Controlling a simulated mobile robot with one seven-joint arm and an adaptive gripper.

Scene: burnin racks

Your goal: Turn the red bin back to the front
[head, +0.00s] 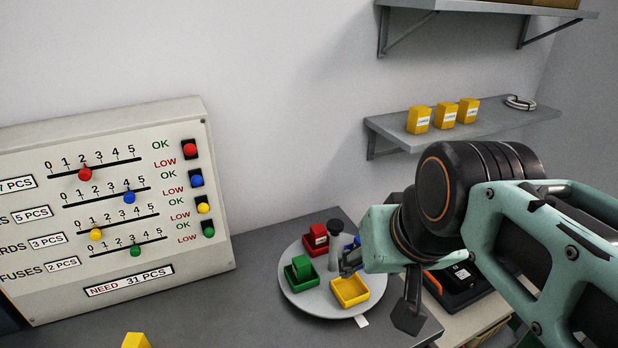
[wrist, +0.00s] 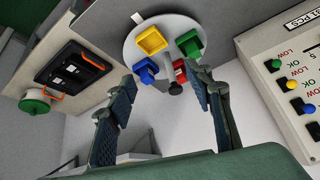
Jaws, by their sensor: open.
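The red bin (head: 316,243) sits at the back left of a round grey turntable (head: 318,303), beside an upright grey post with a dark cap (head: 335,235). The green bin (head: 301,272) is at the left and the yellow bin (head: 350,292) at the front right. The blue bin (head: 356,241) is mostly hidden behind my gripper (head: 378,294). In the wrist view, the red bin (wrist: 180,70) is partly covered by the post and a finger. My gripper (wrist: 162,80) is open and empty, its fingers spread either side of the blue bin (wrist: 145,72) and post.
A slider panel (head: 120,205) stands at the left against the wall. A shelf (head: 470,129) with yellow boxes is above right. A dark device with orange trim (head: 462,285) lies right of the turntable. A white tag (head: 361,321) marks its front edge.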

